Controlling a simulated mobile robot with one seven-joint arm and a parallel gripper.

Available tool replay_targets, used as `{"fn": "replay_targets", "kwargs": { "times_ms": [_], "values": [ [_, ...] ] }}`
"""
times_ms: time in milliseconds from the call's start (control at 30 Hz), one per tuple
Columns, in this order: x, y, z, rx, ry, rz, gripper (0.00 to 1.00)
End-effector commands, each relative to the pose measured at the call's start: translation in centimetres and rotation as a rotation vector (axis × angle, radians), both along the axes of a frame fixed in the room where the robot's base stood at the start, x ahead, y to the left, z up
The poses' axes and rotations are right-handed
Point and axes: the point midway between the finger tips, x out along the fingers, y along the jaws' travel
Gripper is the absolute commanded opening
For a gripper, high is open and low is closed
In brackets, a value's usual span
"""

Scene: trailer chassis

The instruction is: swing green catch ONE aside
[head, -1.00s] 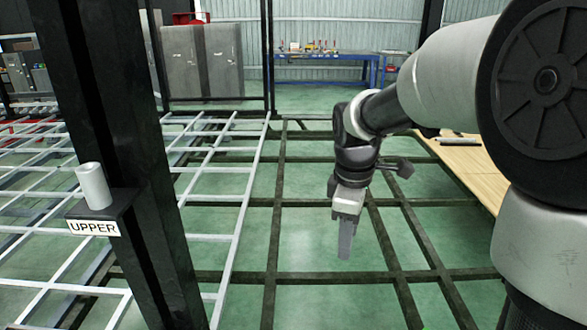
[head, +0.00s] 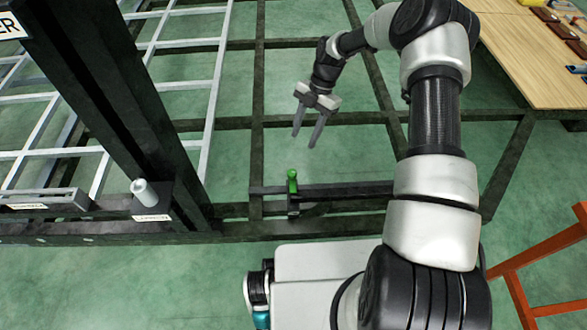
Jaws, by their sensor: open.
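A small green catch (head: 292,182) stands upright on a dark bracket on the black crossbar (head: 345,190) in the lower middle of the head view. My gripper (head: 304,138) is above and beyond the catch in the picture, pointing down, with its two fingers spread apart and nothing between them. It does not touch the catch. Whether the catch carries a label with its number cannot be seen.
A black post (head: 120,110) stands at left, with a white cylinder (head: 145,192) on a labelled ledge beside it. Pale grey frame rails (head: 215,90) lie beyond. A wooden table (head: 530,60) is at upper right, an orange frame (head: 540,250) at lower right.

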Motion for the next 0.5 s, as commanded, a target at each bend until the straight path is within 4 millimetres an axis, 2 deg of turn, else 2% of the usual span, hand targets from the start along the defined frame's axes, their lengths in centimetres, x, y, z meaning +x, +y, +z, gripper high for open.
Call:
{"fn": "replay_targets", "kwargs": {
  "times_ms": [33,100,500],
  "values": [
    [-0.4,0.4,-1.4,0.0,0.004,0.001,0.44],
    [-0.9,0.8,-2.8,-0.001,0.004,0.0,0.44],
    [-3.1,3.0,-10.4,-0.001,0.004,-0.001,0.44]
  ]
}}
